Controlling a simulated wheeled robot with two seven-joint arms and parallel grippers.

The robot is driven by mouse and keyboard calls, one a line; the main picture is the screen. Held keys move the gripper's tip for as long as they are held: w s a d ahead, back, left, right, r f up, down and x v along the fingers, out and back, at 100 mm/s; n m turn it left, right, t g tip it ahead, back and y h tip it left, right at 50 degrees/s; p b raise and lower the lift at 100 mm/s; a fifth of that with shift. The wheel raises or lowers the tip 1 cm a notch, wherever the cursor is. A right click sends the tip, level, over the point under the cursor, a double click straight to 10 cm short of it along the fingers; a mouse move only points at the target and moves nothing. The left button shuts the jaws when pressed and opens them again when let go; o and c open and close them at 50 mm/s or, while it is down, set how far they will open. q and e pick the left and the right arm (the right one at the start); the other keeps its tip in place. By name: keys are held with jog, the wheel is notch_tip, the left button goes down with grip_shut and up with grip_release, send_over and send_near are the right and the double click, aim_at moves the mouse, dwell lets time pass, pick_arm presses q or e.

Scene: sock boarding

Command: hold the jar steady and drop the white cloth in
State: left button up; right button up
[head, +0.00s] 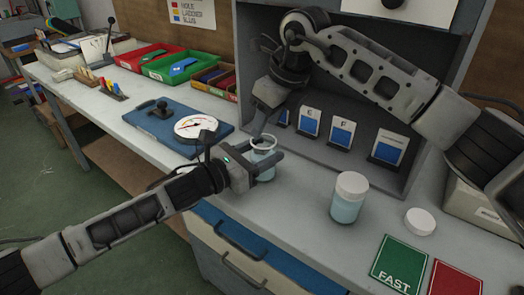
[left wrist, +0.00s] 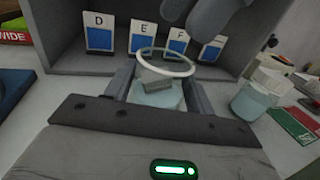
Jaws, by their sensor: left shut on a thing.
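An open clear jar (head: 264,172) with pale blue contents stands on the counter. My left gripper (head: 262,168) is shut around its sides. In the left wrist view the jar (left wrist: 157,97) is upright between the fingers, its round rim uncovered. A pale grey-white piece (left wrist: 157,78) shows inside the rim; I cannot tell for sure whether it is the white cloth. My right gripper (head: 262,128) points down just above the jar mouth, and it also shows blurred at the top of the left wrist view (left wrist: 205,15). Its fingertips are partly hidden, so its opening is unclear.
A second jar with a white lid (head: 350,188) stands to the right, beside a loose white lid (head: 420,221). A green FAST card (head: 398,264) and a red card (head: 455,280) lie in front. Cards stand in the grey cabinet (head: 310,123). A blue board with a dial (head: 195,127) lies left.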

jog(key=v, duration=1.2)
pick_arm(q)
jog(key=o, duration=1.2)
jog(key=shift+c, duration=0.2)
